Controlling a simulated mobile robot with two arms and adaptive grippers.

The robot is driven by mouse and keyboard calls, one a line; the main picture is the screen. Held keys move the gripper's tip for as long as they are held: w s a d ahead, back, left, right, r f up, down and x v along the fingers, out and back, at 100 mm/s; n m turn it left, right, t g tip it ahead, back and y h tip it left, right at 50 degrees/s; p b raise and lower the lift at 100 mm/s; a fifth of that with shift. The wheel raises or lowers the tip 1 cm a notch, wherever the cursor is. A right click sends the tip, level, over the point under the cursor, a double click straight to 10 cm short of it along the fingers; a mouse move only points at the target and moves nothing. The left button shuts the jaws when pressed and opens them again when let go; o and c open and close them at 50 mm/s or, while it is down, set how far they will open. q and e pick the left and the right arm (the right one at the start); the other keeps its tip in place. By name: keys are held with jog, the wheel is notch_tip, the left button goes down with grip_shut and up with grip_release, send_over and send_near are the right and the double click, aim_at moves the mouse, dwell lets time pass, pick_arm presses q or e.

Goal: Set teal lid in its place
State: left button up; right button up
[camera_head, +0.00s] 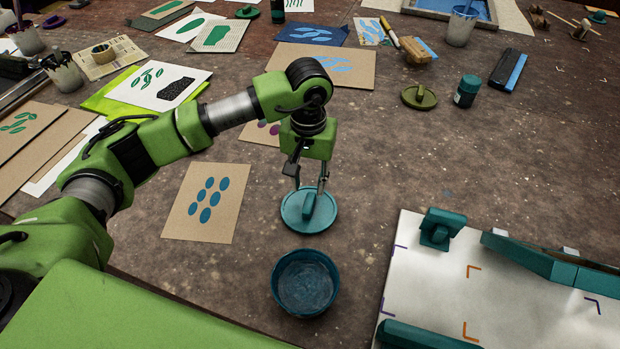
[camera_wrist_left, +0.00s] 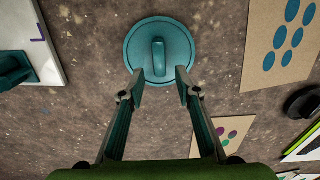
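The teal lid (camera_head: 309,211) is a round disc with an upright bar handle. It appears to lie flat on the table, just beyond an open teal bowl (camera_head: 305,284) in the head view. My left gripper (camera_head: 309,187) points down at the lid with its fingers apart and nothing between them. In the left wrist view the lid (camera_wrist_left: 146,37) is at the top centre. The fingertips (camera_wrist_left: 159,74) overlap its near edge, one to each side of the handle's line. I cannot tell whether they touch it. My right gripper is not in view.
A white board (camera_head: 510,310) with corner marks and teal fittings lies at the right. A card with blue ovals (camera_head: 207,203) lies left of the lid. An olive lid (camera_head: 419,97) and a dark teal jar (camera_head: 467,91) stand farther back. The table between is clear.

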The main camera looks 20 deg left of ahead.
aim_at(309, 202)
pick_arm(q)
notch_tip(309, 202, down, 7)
jog(key=b, duration=0.2)
jog(key=shift+f+b, duration=0.2)
jog(key=shift+b, duration=0.1)
jog(key=shift+r, duration=0.4)
jog(key=c, duration=0.6)
grip_shut()
jog(key=shift+r+p, duration=1.05)
jog(key=shift+r, duration=2.05)
jog(key=shift+r+p, duration=0.45)
jog(key=shift+r, duration=0.8)
